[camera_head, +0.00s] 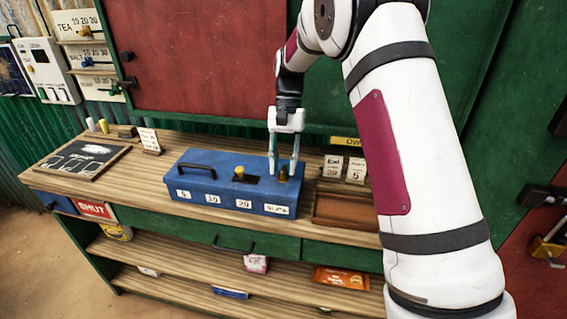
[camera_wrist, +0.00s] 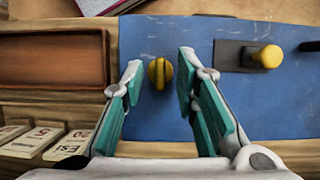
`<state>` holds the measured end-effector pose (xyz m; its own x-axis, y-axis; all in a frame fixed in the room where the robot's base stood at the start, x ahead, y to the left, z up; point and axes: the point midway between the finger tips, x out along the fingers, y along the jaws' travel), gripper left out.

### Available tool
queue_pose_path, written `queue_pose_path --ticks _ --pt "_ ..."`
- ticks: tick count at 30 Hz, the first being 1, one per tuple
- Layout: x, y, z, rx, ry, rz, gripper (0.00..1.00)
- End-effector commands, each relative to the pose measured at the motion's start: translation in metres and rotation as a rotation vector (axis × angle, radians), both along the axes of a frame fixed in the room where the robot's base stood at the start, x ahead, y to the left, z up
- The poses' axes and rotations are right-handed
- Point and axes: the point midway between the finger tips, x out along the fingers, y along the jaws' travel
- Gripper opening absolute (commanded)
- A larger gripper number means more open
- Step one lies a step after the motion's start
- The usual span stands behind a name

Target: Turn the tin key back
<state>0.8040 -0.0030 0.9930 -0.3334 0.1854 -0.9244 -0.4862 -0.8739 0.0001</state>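The blue tin (camera_head: 228,188) stands on the wooden counter, with a black handle at its left end and number labels on its front. The brass-yellow key (camera_head: 283,174) is upright on the tin's top near its right end. My gripper (camera_head: 283,172) points down over that end of the tin. In the wrist view, the key (camera_wrist: 160,73) lies between the fingertips of my gripper (camera_wrist: 158,72), with gaps on both sides. The fingers are open. A yellow knob (camera_head: 239,172) sits on a dark plate nearby; it also shows in the wrist view (camera_wrist: 268,56).
A shallow wooden tray (camera_head: 343,211) is right of the tin, with number cards (camera_head: 345,168) behind it. A chalkboard (camera_head: 83,158) and a small card (camera_head: 149,140) are at left. Shelves with goods lie below the counter. Green and red panels stand behind.

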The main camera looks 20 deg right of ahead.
Motion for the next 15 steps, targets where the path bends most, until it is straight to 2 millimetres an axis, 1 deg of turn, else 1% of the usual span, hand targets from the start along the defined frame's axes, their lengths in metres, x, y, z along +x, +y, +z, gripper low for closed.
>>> queue_pose_path --ticks 6,9,11,15 --pt "0.000 0.000 0.000 0.000 0.001 -0.001 0.28" --pt "0.001 -0.001 0.003 0.000 0.000 -0.001 0.28" --pt "0.004 -0.002 0.008 0.000 -0.002 -0.002 0.28" --pt "0.011 -0.006 0.028 0.000 -0.003 -0.002 0.28"
